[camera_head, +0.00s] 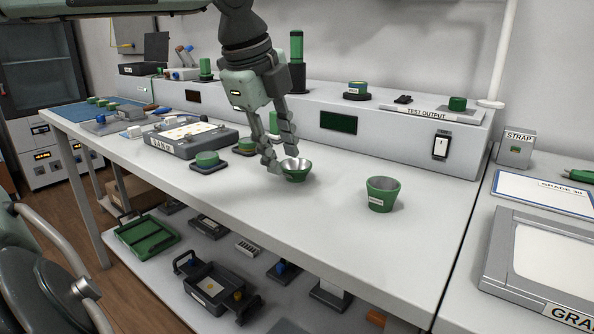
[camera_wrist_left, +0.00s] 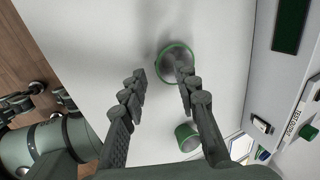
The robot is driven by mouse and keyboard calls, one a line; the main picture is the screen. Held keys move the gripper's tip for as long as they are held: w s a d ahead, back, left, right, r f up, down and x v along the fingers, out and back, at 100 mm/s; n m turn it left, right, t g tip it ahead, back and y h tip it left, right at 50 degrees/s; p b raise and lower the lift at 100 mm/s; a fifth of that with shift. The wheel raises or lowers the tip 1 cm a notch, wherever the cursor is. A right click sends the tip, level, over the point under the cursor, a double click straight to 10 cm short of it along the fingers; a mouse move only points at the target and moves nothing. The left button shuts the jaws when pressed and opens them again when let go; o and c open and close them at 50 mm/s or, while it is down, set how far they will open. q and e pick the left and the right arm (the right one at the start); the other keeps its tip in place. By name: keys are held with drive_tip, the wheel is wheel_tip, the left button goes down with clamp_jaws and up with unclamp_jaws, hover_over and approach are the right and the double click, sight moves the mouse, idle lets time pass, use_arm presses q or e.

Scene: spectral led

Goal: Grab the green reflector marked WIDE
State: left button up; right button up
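A shallow green reflector (camera_head: 297,176) with a silvery inside stands on the white bench, its small label too small to read. A taller green reflector (camera_head: 382,196), also with an unreadable label, stands to its right. My left gripper (camera_head: 278,160) points down at the shallow one, fingers spread and holding nothing. In the left wrist view the gripper (camera_wrist_left: 160,75) has one fingertip overlapping the round rim of the shallow reflector (camera_wrist_left: 163,50); the other is apart, to the left. I cannot tell whether a finger touches it. The taller one (camera_wrist_left: 187,137) shows beside the right finger.
Green-topped parts (camera_head: 207,160) and a grey tray device (camera_head: 190,146) stand left of the gripper. The TEST OUTPUT console (camera_head: 400,135) runs along the back. The bench front is clear. A lower shelf holds a green tray (camera_head: 147,236) and a dark box (camera_head: 215,288).

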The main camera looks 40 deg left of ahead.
use_arm(q)
drive_tip(key=x, duration=0.3)
drive_tip(key=shift+d, duration=0.1)
use_arm(e)
drive_tip(key=shift+w, duration=0.1)
use_arm(q)
drive_tip(key=shift+c, duration=0.6)
use_arm(e)
drive_tip(key=shift+w+r, duration=0.1)
drive_tip(key=shift+r, duration=0.05)
use_arm(q)
clamp_jaws()
use_arm(e)
drive_tip(key=shift+w+d+r, duration=0.1)
drive_tip(key=shift+w, duration=0.05)
use_arm(q)
drive_tip(key=shift+r, duration=0.1)
